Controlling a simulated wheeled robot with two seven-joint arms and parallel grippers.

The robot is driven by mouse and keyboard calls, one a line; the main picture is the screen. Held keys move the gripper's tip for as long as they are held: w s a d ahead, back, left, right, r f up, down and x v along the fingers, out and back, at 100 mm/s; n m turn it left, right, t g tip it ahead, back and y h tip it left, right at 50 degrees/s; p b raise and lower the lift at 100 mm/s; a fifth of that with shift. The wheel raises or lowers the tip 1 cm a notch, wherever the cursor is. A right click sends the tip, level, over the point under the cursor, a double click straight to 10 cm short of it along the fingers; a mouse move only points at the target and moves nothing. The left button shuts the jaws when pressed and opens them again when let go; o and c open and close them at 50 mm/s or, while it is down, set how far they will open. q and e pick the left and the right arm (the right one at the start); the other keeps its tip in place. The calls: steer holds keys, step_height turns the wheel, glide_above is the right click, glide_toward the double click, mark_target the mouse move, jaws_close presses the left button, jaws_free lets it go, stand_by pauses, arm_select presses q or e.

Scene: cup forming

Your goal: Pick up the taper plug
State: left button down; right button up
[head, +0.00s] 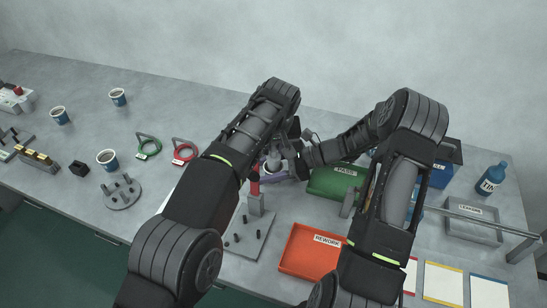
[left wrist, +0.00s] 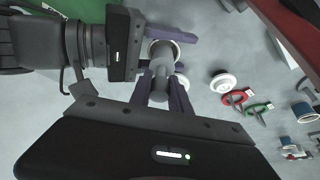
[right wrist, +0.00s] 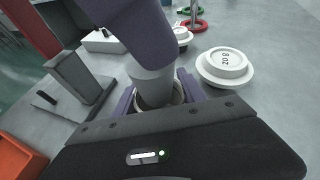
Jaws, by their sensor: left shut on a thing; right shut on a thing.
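The taper plug (left wrist: 160,75) is a grey, tapered cylinder, seen in the left wrist view between the purple fingers of my left gripper (left wrist: 163,88). My left gripper is shut on it. It also shows in the right wrist view (right wrist: 153,84), with its narrow end at the mouth of a cup (right wrist: 172,101). My right gripper (right wrist: 160,98) is shut around that cup, whose pale rim shows in the left wrist view (left wrist: 174,46). How deep the plug sits in the cup is hidden. In the head view both grippers meet mid-table, partly hidden by my arms.
White discs (right wrist: 225,63) lie on the table close by. Red (head: 184,152) and green (head: 148,148) ring gauges lie left. A grey plate with a red-topped post (head: 254,183) stands in front. The green PASS bin (head: 335,183) and orange REWORK tray (head: 308,255) are right.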

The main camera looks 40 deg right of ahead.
arm_select(q)
steer(key=shift+r, duration=2.35)
arm_select(e)
steer(key=o, duration=1.4)
steer(key=v, duration=1.2)
arm_select(q)
steer(key=shift+w, duration=0.15)
arm_select(e)
steer(key=shift+w, duration=0.1)
